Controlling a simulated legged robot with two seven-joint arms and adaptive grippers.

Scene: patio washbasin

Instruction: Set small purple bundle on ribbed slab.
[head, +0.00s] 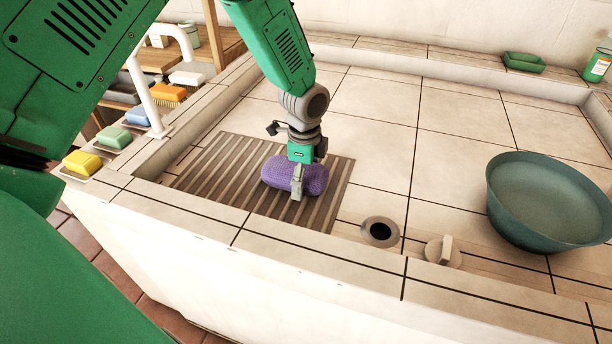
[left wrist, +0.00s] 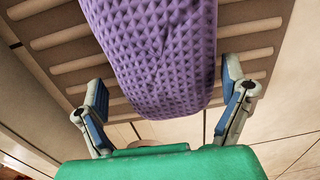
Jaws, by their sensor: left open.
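The small purple bundle (head: 312,178) has a textured surface and lies on the ribbed slab (head: 215,175) near the slab's right part. My left gripper (head: 298,190) is right at the bundle, coming down from above, with one finger in front of it. In the left wrist view the purple bundle (left wrist: 155,60) reaches in between the two spread fingers of the left gripper (left wrist: 165,105), with a gap on each side. The slab's ribs (left wrist: 70,65) show behind it. My right gripper is not in view.
A teal basin (head: 550,205) stands at the right. A drain hole (head: 380,232) and a stopper (head: 443,250) are at the front. Soap blocks, such as the yellow one (head: 82,163), line the left ledge beside a white tap (head: 150,90). Tiles behind the slab are clear.

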